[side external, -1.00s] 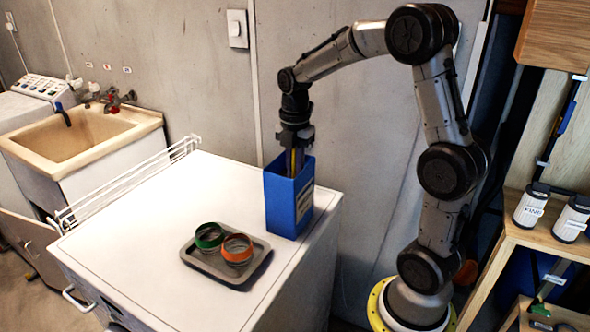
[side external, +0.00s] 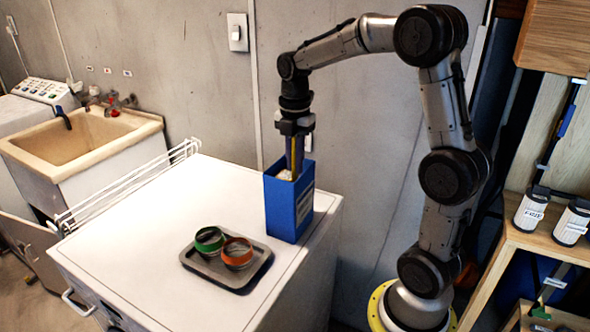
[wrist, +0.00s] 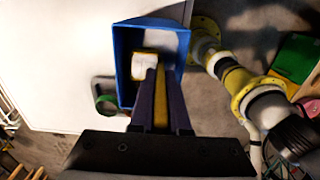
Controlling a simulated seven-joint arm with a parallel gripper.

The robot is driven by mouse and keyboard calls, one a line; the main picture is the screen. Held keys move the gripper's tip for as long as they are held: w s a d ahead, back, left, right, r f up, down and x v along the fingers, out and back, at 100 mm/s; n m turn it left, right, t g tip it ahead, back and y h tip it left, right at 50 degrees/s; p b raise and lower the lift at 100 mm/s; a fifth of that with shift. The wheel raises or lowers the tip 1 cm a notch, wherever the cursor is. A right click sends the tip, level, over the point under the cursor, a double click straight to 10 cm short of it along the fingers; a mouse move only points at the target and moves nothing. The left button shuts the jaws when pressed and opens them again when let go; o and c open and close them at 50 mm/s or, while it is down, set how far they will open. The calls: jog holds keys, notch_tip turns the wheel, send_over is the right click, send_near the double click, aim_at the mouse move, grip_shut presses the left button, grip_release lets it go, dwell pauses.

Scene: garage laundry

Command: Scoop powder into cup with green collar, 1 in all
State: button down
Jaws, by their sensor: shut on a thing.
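My gripper (side external: 295,150) is shut on the yellow handle of a scoop and points down at the mouth of a tall blue box (side external: 288,208). In the wrist view the scoop (wrist: 146,64) is at the box opening, with pale stuff in its bowl; how full it is I cannot tell. White powder (wrist: 160,40) shows inside the box (wrist: 122,55). The cup with the green collar (side external: 209,240) stands upright on a grey tray (side external: 228,278), left of the box. The cup with the orange collar (side external: 237,254) stands close beside it on the tray.
The tray and box stand on a white appliance top (side external: 165,215), with clear space to the left. A wire rack (side external: 130,185) lines its far left edge. A beige sink (side external: 75,145) is beyond it. Shelves with jars (side external: 531,208) are at the right.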

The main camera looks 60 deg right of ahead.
jog(key=shift+r, duration=5.2)
jog(key=shift+w+d+m, duration=0.15)
jog(key=shift+w+m, duration=0.15)
jog(key=shift+m, duration=0.1)
jog(key=w+a+f, duration=0.5)
jog(key=a, duration=0.5)
jog(key=w+a+f, duration=0.6)
jog(key=a, duration=0.4)
jog(key=d+f+g+y, duration=0.1)
jog(key=d+f+y, duration=0.5)
jog(key=y, duration=1)
jog(key=shift+f+n+y, duration=0.15)
jog(key=shift+n+y, duration=0.25)
